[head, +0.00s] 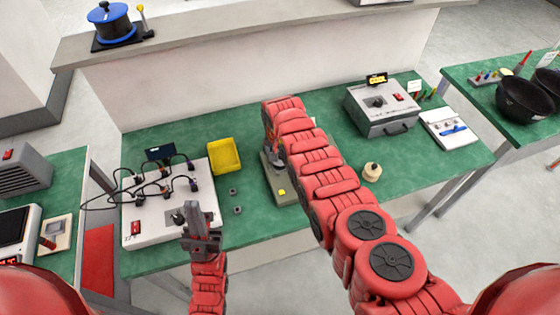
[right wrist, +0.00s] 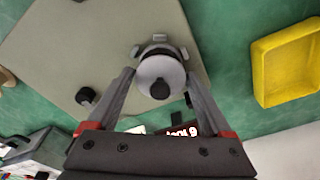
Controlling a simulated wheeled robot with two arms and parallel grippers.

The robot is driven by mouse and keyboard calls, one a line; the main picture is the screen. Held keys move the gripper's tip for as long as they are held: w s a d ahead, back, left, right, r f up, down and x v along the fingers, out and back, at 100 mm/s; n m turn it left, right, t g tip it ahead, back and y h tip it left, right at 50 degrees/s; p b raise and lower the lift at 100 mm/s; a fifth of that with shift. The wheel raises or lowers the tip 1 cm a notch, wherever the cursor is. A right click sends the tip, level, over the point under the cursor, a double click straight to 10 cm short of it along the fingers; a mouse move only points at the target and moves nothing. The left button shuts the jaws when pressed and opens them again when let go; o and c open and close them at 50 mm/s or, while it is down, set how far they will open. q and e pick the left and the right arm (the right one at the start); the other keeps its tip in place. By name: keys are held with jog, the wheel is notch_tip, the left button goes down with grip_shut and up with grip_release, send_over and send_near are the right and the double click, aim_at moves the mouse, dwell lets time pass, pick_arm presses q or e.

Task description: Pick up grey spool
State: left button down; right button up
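In the right wrist view a round grey piece with a black middle (right wrist: 160,72), which looks like the grey spool, sits at a pale plate-like fixture (right wrist: 95,45), with small grey tabs around it. My right gripper (right wrist: 160,82) is open, one finger on each side of this piece, with small gaps that seem to show. In the head view my right arm hides most of that spot; the grey-green fixture (head: 284,192) shows below it. My left gripper (head: 202,220) is over the front edge of the white panel; its finger gap is unclear.
A yellow bin (head: 224,156) stands left of the fixture, near two small dark pieces (head: 235,201). A white panel with cables (head: 150,222) is at the left. A cream round piece (head: 372,172) and a grey box (head: 383,108) are to the right.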

jog(key=c, duration=1.1)
